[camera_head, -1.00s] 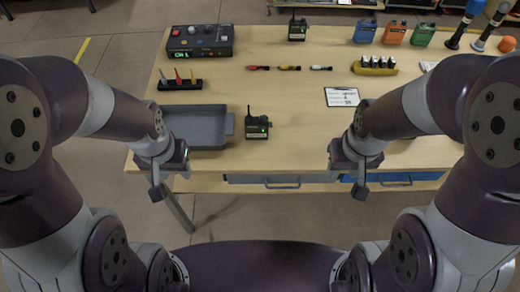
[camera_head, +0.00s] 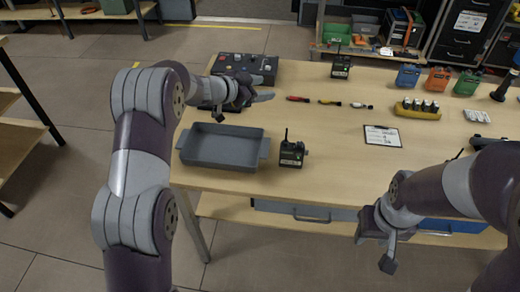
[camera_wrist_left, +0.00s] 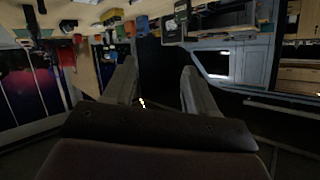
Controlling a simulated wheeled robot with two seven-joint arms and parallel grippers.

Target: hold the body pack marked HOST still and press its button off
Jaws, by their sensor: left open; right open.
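Two small dark body packs with antennas stand upright on the wooden table. One pack (camera_head: 292,154) is near the front edge beside the grey tray; the other pack (camera_head: 341,68) is at the back. I cannot read which is marked HOST, and their buttons are too small to make out. My left gripper (camera_head: 264,96) is open and empty above the table, beyond the tray and to the left of the near pack. Its two spread fingers show in the left wrist view (camera_wrist_left: 162,88). My right gripper (camera_head: 380,242) is open and empty, low in front of the table edge.
The grey tray (camera_head: 220,165) lies left of the near pack. A control box (camera_head: 262,68) stands behind my left gripper. Colored pens (camera_head: 330,102), a clipboard (camera_head: 381,136) and a yellow holder (camera_head: 418,112) lie further right.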

